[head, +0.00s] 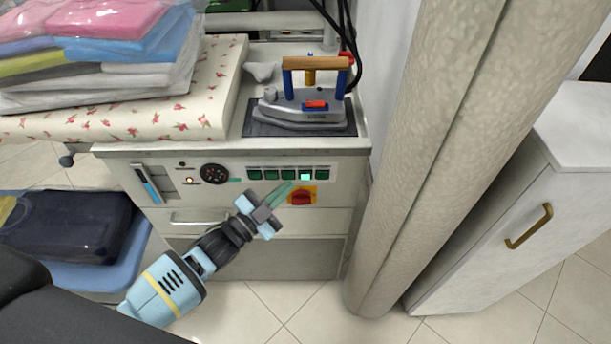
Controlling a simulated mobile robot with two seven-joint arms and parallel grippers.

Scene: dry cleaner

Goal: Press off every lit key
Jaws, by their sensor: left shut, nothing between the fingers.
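A row of several dark green keys (271,174) sits on the front panel of the ironing station. One key (306,175), second from the right end, glows bright pale green; the others look dark. My left gripper (290,185) is shut and empty, its fingertips pointing up and right at the panel. The tips appear just below the middle of the row, left of the lit key. I cannot tell whether they touch the panel. My right gripper is not in view.
A red knob on a yellow plate (302,196) sits below the keys. A round black dial (214,174) is to their left. An iron (301,106) stands on top. A thick beige column (425,140) blocks the right side; folded clothes (100,45) lie upper left.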

